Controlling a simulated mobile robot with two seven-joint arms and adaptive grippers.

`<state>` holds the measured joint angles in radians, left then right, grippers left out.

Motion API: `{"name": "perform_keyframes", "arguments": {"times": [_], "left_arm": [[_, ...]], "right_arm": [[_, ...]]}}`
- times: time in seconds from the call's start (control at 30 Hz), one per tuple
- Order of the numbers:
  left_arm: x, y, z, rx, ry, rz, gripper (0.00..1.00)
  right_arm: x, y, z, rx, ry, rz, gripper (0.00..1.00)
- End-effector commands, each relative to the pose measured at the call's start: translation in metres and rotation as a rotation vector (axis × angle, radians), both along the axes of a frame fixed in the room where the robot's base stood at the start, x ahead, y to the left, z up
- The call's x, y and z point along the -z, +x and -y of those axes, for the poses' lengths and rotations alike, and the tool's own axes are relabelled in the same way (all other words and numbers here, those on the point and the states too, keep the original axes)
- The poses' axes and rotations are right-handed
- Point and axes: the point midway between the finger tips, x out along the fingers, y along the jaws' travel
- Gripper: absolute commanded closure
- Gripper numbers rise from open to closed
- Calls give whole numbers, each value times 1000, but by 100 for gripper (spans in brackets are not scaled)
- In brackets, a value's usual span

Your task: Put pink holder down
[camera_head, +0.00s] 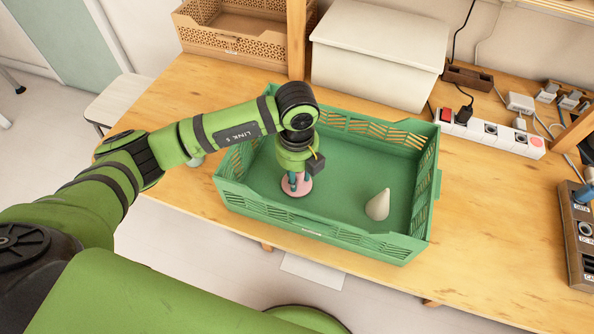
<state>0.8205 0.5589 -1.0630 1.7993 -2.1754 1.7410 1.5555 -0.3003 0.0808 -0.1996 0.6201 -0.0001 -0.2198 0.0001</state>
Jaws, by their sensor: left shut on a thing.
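The pink holder (297,190) is low inside the green crate (330,233), in its left half. Its round pink base shows below my left gripper (296,179), which points down into the crate. My left gripper is shut on the pink holder. The gripper hides the upper part of the holder, and I cannot tell whether its base touches the crate floor. My right gripper is not in view.
A pale cone-shaped object (378,205) is in the crate's right half. Behind the crate are a white box (380,50) and a tan basket (235,40). A power strip (490,132) lies to the right. The crate floor between holder and cone is clear.

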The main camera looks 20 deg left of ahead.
Motion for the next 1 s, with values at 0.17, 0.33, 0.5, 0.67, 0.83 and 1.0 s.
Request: {"name": "perform_keyframes", "arguments": {"times": [0.17,0.33,0.5,0.67,0.83,1.0], "left_arm": [[2,0,1,1,-1,2,100],[4,0,1,1,-1,2,100],[5,0,1,0,-1,1,44],[5,0,0,0,-1,1,44],[2,0,0,0,-1,1,44],[-16,1,1,2,-2,5,44]], "right_arm": [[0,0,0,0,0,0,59],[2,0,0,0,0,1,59],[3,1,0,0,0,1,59],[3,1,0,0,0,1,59],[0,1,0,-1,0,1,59],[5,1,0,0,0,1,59]]}}
